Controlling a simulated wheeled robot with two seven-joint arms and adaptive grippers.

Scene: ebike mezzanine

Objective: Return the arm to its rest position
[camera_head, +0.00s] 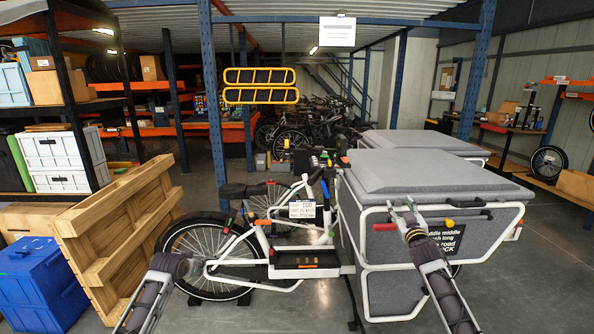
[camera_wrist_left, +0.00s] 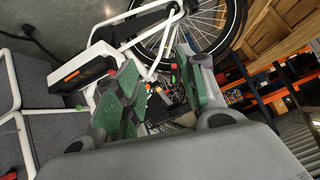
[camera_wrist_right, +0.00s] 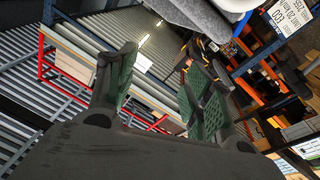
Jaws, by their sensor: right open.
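My left arm comes in at the bottom left of the head view, with its left gripper (camera_head: 192,268) in front of the bike's rear wheel. In the left wrist view the green-padded fingers of the left gripper (camera_wrist_left: 157,70) are apart, with nothing held between them. My right arm comes in at the bottom right of the head view, and its right gripper (camera_head: 404,213) appears in front of the grey cargo box. In the right wrist view the fingers of the right gripper (camera_wrist_right: 160,65) are apart and empty. I cannot tell whether either gripper touches the bike.
A white cargo bike (camera_head: 300,255) with a large grey box (camera_head: 420,170) fills the middle and right. A wooden pallet (camera_head: 120,235) leans at the left, beside blue crates (camera_head: 40,285). Shelving (camera_head: 75,100) stands far left. Some bare floor shows in front of the bike.

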